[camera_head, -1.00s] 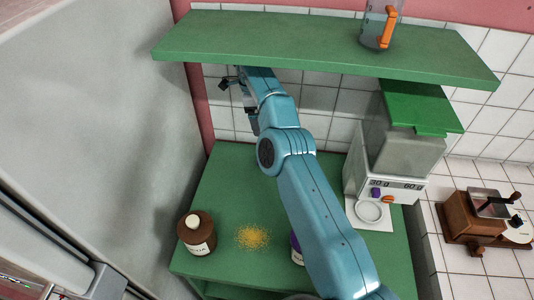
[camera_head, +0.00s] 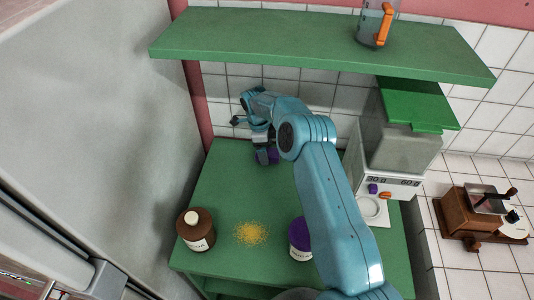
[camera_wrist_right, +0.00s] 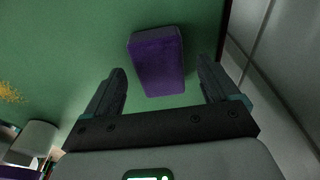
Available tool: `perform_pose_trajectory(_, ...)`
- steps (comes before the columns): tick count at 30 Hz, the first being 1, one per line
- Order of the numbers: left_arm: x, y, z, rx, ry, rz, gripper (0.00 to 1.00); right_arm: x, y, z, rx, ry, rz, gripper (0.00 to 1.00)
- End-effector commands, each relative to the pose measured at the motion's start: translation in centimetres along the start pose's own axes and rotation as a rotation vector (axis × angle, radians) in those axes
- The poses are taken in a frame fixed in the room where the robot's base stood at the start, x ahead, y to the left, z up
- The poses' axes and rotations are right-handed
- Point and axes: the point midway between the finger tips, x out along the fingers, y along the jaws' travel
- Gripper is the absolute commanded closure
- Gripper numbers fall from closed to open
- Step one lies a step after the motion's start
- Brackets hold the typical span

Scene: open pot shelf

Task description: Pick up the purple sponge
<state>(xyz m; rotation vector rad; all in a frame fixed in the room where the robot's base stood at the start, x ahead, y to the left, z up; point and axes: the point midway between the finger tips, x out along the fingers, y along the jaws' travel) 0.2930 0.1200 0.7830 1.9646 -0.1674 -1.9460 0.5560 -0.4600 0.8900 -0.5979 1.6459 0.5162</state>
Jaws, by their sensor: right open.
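The purple sponge (camera_head: 273,155) is on the green shelf board near the back wall, partly hidden by my right gripper (camera_head: 263,148). In the right wrist view, the sponge (camera_wrist_right: 158,62) is a dark purple block on the green surface. My right gripper (camera_wrist_right: 162,72) is open, with one finger to each side of the sponge's near part and a gap on both sides. My left gripper is in neither view.
An upper green shelf (camera_head: 300,48) hangs above my right arm. A white scale (camera_head: 385,180) stands right. The board's left middle is clear.

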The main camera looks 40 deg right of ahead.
Motion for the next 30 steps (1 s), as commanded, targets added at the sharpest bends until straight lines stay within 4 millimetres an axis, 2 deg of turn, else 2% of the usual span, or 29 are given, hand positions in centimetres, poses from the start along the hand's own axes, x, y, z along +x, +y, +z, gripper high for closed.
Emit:
perform_pose_trajectory(5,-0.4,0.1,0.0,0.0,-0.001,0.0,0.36,1.3,-0.1,-0.1,0.001,0.0,-0.001,0.12)
perform_pose_trajectory(30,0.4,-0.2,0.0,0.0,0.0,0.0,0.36,1.6,-0.1,0.0,0.0,0.0,-0.001,0.12)
